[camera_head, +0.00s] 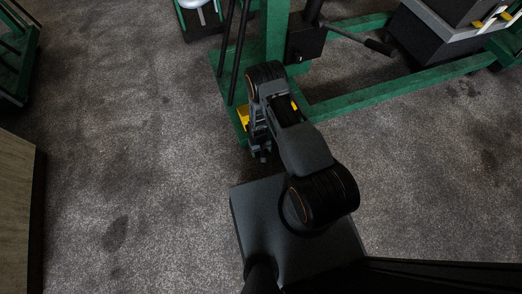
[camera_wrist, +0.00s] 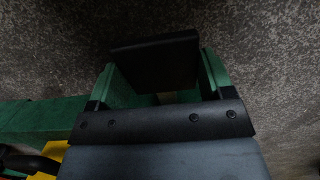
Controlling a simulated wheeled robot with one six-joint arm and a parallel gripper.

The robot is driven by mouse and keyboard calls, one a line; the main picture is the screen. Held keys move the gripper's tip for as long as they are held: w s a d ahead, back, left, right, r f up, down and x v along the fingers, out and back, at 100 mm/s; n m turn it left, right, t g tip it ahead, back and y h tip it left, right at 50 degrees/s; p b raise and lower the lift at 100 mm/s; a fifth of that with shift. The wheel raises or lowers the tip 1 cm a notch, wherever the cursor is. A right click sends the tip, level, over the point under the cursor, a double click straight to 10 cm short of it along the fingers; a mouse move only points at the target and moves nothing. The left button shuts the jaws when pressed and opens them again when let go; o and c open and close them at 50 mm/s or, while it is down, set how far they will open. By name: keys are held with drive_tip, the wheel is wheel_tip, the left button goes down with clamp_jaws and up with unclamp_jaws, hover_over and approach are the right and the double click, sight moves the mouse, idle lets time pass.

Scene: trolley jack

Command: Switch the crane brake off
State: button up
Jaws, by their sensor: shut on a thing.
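The crane (camera_head: 400,90) has a green frame with a long leg running right and an upright post. My gripper (camera_head: 262,153) is low at the near left end of this frame, close to yellow parts (camera_head: 243,115). In the wrist view, a flat dark block (camera_wrist: 155,62), seemingly the brake pedal, is tilted between two green side plates. My gripper (camera_wrist: 158,98) is shut at this block, but the dark bolted bar hides the exact contact. My arm covers much of the brake in the head view.
A grey and black case (camera_head: 440,35) stands at the upper right by the crane leg. A dark handle (camera_head: 375,46) sticks out from the post. A wooden-faced cabinet (camera_head: 15,215) is at the left edge. The speckled floor between is clear.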

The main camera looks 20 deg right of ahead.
drive_tip(key=shift+w+a+r, duration=0.1)
drive_tip(key=shift+w+r, duration=0.05)
drive_tip(key=shift+w, duration=0.4)
drive_tip(key=o, duration=1)
drive_tip(key=shift+o, duration=1.4)
drive_tip(key=shift+s, duration=0.25)
wheel_tip(320, 180, up, 14)
drive_tip(key=w+p, duration=0.1)
drive_tip(key=p, duration=0.3)
drive_tip(key=shift+w+f+p, duration=0.25)
drive_tip(key=shift+w+p, duration=0.05)
drive_tip(key=shift+w, duration=0.1)
